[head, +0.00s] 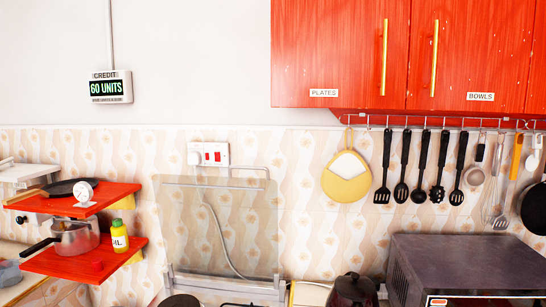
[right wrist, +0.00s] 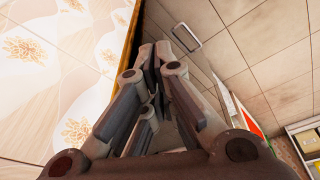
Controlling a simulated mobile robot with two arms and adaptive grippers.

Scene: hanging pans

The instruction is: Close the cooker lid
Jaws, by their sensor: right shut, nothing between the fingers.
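The cooker lid (head: 245,232) is a clear glass panel standing upright, slightly tilted, against the tiled wall in the head view. The wall pattern and a cable show through it. A metal hinge bar runs along its lower edge, and part of the cooker top (head: 232,304) shows at the bottom edge of the picture. My right gripper (right wrist: 156,52) fills the middle of the right wrist view, with its fingers together and nothing between them. The lid cannot be made out in that view. Neither gripper shows in the head view, and my left gripper is not seen.
A dark kettle (head: 353,291) and a microwave (head: 466,270) stand right of the lid. Red shelves (head: 70,262) with a pot and a yellow bottle (head: 119,236) are on the left. Utensils hang under red cupboards (head: 340,55). The wrist view shows a metal handle (right wrist: 187,37).

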